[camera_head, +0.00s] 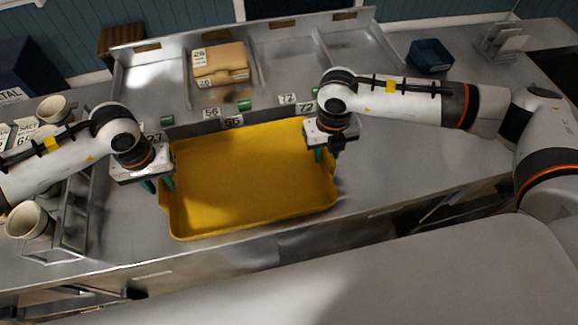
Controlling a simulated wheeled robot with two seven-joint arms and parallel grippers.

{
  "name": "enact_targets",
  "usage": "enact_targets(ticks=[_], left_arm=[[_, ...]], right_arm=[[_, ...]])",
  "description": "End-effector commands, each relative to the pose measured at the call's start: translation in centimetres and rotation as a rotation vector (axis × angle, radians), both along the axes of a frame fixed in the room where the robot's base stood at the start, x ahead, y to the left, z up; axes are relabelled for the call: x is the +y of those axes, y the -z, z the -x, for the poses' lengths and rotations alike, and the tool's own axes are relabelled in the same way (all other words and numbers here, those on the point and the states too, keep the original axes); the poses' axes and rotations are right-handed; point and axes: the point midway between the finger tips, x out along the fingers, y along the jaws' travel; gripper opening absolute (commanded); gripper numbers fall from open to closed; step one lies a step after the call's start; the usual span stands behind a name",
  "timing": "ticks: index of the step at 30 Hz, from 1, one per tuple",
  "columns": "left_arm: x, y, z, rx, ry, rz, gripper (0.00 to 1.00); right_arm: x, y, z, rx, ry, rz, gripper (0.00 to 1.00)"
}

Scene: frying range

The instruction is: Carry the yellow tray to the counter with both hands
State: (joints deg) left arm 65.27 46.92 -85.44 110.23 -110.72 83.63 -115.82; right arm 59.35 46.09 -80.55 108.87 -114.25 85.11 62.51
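The yellow tray (250,185) is a wide, shallow, empty tray in the middle of the view, near the counter's front edge. I cannot tell whether it rests on the counter or is slightly raised. My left gripper (160,187) points down at the tray's left rim, its green fingers apart on either side of the edge. My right gripper (326,154) points down at the tray's right rim near the back corner, its fingers also apart. Whether either finger touches the rim is not clear. The metal counter (400,150) extends to both sides.
A metal divided bin unit (290,65) with number labels stands behind the tray, holding tan boxes (220,65). A rack with cups (30,221) is at the left. A blue container (431,55) sits at the back right. The counter right of the tray is clear.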

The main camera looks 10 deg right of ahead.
Motion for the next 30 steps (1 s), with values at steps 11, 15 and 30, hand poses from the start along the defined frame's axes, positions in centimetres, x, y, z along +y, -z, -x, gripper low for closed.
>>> enact_targets(ticks=[11, 15, 30], left_arm=[[-0.3, -0.6, 0.0, -0.002, 0.004, 0.008, 0.35], [-0.3, -2.7, -0.1, -0.004, 0.004, 0.008, 0.35], [-0.2, -11.5, 0.0, -0.003, 0.003, 0.005, 0.35]], right_arm=[[0.3, -0.1, 0.0, -0.001, -0.004, -0.008, 0.37], [0.4, -0.1, 0.0, -0.001, -0.005, -0.009, 0.37], [0.4, -0.1, 0.0, -0.002, -0.005, -0.01, 0.37]])
